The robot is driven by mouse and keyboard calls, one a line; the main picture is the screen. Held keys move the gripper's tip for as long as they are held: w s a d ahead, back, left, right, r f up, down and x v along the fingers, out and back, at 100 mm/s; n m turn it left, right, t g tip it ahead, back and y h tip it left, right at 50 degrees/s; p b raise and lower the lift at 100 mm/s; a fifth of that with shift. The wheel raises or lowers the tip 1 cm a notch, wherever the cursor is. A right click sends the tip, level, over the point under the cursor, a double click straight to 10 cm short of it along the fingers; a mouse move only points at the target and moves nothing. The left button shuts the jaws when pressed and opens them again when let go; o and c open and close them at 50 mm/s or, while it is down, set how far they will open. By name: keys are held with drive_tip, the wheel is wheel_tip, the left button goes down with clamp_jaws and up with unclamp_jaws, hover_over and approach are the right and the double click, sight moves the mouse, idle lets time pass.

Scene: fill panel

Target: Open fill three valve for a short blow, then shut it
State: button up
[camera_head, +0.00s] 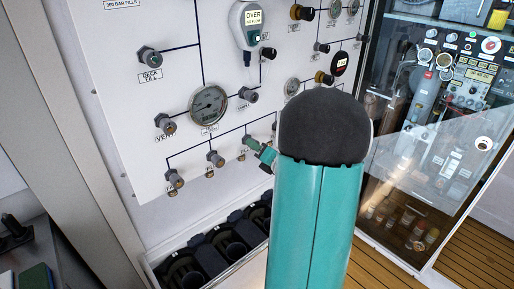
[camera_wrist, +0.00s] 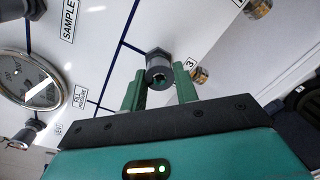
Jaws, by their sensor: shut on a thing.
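The fill three valve (camera_wrist: 158,66) is a dark grey knob on the white fill panel, beside a label ending in "3" (camera_wrist: 190,64) in the wrist view. My gripper (camera_wrist: 160,84) has its two green fingers on either side of this knob and is shut on it. In the head view the valve (camera_head: 247,140) is the right one of a lower row, and my gripper (camera_head: 262,153) reaches it from the right. My own arm hides the panel to the right of it. How far the valve is turned cannot be told.
Two similar valves (camera_head: 215,158) (camera_head: 174,178) stand to the left in the row. A round gauge (camera_head: 208,105) and a grey handset reading "OVER" (camera_head: 250,25) are above. Black cylinders in a rack (camera_head: 205,255) stand below. A glass cabinet (camera_head: 435,130) is at right.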

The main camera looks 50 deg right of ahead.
drive_tip(key=m+y, duration=0.1)
drive_tip(key=m, duration=0.9)
drive_tip(key=shift+r+m, duration=0.15)
drive_tip(key=shift+m, duration=0.25)
idle(0.4)
drive_tip(key=o, duration=0.9)
drive_tip(key=shift+s, duration=0.1)
drive_tip(key=shift+o, duration=0.3)
drive_tip(key=s+a, duration=0.1)
drive_tip(key=s, duration=1.2)
drive_tip(key=shift+s+a+r, duration=0.2)
drive_tip(key=shift+s+r, duration=0.1)
drive_tip(key=shift+r, duration=0.05)
